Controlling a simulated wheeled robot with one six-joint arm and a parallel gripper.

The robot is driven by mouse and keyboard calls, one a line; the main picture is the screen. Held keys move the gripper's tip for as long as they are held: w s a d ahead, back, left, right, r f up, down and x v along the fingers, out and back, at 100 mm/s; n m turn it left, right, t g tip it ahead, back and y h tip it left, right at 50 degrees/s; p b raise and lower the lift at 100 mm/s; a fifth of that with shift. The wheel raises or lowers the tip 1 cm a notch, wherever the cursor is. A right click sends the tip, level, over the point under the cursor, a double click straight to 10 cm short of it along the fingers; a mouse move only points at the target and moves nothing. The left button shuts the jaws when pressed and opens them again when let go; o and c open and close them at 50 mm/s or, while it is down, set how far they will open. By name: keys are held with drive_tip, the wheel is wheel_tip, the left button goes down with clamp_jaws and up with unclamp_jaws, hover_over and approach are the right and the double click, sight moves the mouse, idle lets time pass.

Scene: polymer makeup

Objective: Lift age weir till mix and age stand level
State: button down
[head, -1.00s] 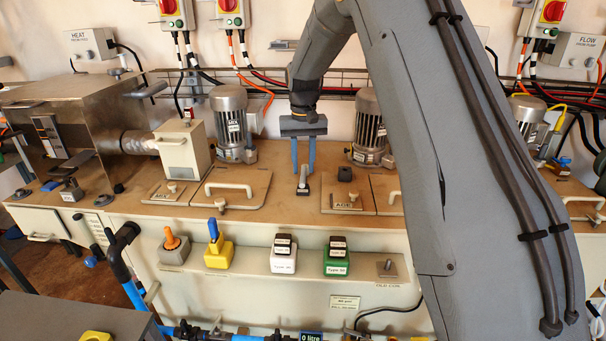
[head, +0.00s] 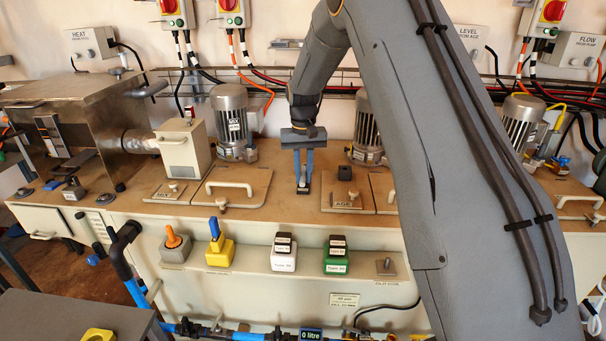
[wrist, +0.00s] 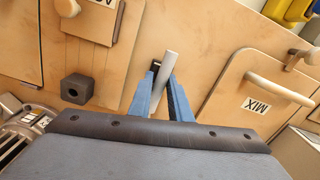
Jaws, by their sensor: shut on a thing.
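The weir handle (head: 303,187), a small grey bar with a dark end, stands on the tan deck between the lids labelled MIX (head: 232,187) and AGE (head: 347,193). I take it to be the age weir; its label is too small to read. My gripper (head: 303,183) points down with its blue fingers closed on the handle. In the wrist view the grey bar (wrist: 170,66) sticks out between the two blue fingers (wrist: 160,98). The liquid levels under the lids are hidden.
A small dark block (head: 345,173) sits on the deck right of the handle. Motors (head: 231,123) stand behind, left and right of my gripper. A front shelf holds switches and white (head: 284,258) and green (head: 336,261) blocks.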

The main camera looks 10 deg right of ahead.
wheel_tip(320, 180, up, 9)
drive_tip(key=p, duration=0.3)
drive_tip(key=shift+r, duration=0.15)
drive_tip(key=c, duration=1.8)
unclamp_jaws()
drive_tip(key=shift+c, duration=0.2)
wheel_tip(320, 180, up, 8)
drive_tip(key=b, duration=0.2)
drive_tip(key=shift+f, duration=0.2)
drive_tip(key=s+f, duration=0.4)
drive_tip(key=s, duration=0.7)
drive_tip(key=s+f+n, duration=0.1)
drive_tip(key=s+f, duration=0.3)
drive_tip(key=s, duration=0.8)
drive_tip(key=s+f, duration=0.5)
drive_tip(key=s, duration=0.7)
drive_tip(key=shift+t, duration=0.4)
